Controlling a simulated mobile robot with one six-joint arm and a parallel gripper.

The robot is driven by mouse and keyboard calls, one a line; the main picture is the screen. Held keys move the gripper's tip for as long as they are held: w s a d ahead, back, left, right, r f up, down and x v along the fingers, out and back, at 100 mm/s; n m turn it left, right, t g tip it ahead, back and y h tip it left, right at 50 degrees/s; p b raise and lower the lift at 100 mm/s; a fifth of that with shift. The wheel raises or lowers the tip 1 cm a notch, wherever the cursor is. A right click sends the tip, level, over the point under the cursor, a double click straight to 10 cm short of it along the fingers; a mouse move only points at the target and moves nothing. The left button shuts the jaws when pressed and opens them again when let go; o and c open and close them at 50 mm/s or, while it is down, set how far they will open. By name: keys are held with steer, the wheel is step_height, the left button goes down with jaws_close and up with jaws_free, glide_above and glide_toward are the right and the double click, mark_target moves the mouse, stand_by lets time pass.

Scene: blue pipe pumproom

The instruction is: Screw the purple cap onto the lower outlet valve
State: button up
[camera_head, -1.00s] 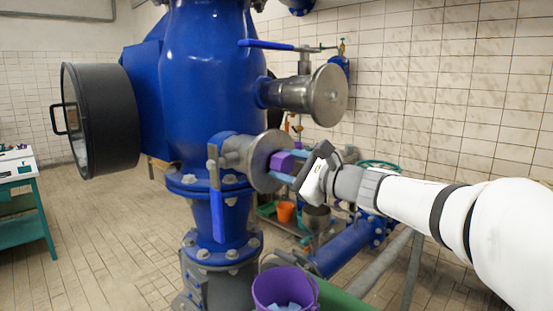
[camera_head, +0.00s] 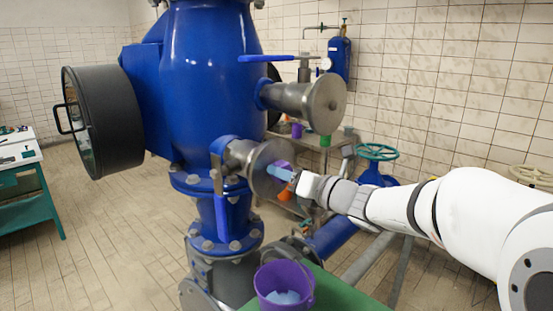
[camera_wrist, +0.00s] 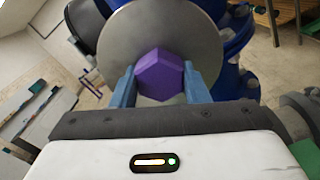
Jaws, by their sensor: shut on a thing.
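The purple cap (camera_wrist: 160,74) is hexagonal and sits in front of the round steel flange of the lower outlet valve (camera_wrist: 203,30) in the wrist view. In the head view the cap (camera_head: 284,164) shows partly at the face of the lower outlet valve (camera_head: 258,172), with a blue lever hanging at the valve's left. My gripper (camera_wrist: 159,84) has its two blue fingers on either side of the cap and is shut on it. In the head view my gripper (camera_head: 281,172) reaches in from the right. Whether the cap is threaded on or only touching is hidden.
The upper outlet (camera_head: 318,98) with its steel flange juts out above my gripper. A purple bucket (camera_head: 284,288) with light blue things in it stands below on a green surface (camera_head: 345,291). A green handwheel (camera_head: 376,152) and blue pipe lie behind my arm.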

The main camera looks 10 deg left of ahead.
steer(key=m+p, duration=0.4)
steer(key=shift+a, duration=0.1)
steer(key=o, duration=0.5)
steer(key=shift+f+m, duration=0.15)
steer(key=shift+m, duration=0.15)
steer(key=o, duration=0.6)
steer(key=shift+c, duration=0.2)
steer(key=shift+s, duration=0.1)
